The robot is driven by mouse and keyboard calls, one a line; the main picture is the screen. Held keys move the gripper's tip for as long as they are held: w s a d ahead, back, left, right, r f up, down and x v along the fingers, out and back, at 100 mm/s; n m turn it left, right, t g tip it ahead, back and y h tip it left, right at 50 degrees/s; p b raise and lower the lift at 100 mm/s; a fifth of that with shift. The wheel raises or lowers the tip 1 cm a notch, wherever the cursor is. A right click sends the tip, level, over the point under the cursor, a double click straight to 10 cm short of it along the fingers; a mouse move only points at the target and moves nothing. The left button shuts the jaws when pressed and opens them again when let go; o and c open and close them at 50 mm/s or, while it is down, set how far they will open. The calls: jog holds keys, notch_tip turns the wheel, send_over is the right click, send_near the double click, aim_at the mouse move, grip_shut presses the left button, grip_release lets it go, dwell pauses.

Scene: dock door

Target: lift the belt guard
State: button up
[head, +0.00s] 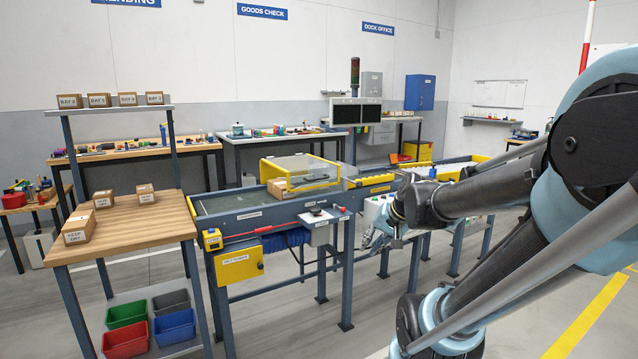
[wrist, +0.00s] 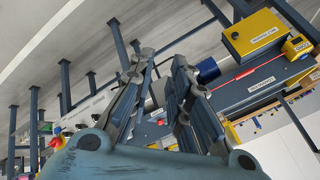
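The belt guard (head: 312,168), a clear cover with yellow edges, sits down over the belt of the blue-grey conveyor (head: 250,216). A cardboard box (head: 278,187) shows at its near left end. My gripper (head: 372,238) is in front of the conveyor, to the right of the guard and lower than it, apart from it. In the wrist view my gripper (wrist: 161,60) has its two fingers apart with nothing held between them. I cannot make out the guard in the wrist view.
A yellow box (head: 238,262) and a grey control box (head: 320,232) hang on the conveyor's near side, with a red bar (head: 262,232) between. A wooden table (head: 130,228) with cartons stands at left. The floor in front is clear.

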jog(key=w+a+r+m+t+y, duration=0.2)
jog(key=w+a+r, duration=0.15)
jog(key=w, duration=0.35)
jog(key=w+a+r+m+t+y, duration=0.1)
jog(key=w+a+r+m+t, duration=0.2)
jog(key=w, duration=0.4)
jog(key=m+t+y, duration=0.1)
jog(key=m+t, duration=0.1)
jog(key=m, duration=0.2)
send_near(320, 179)
jog(key=x, duration=1)
jog(key=shift+w+a+f, duration=0.1)
jog(key=shift+w+a, duration=0.1)
jog(key=shift+w, duration=0.05)
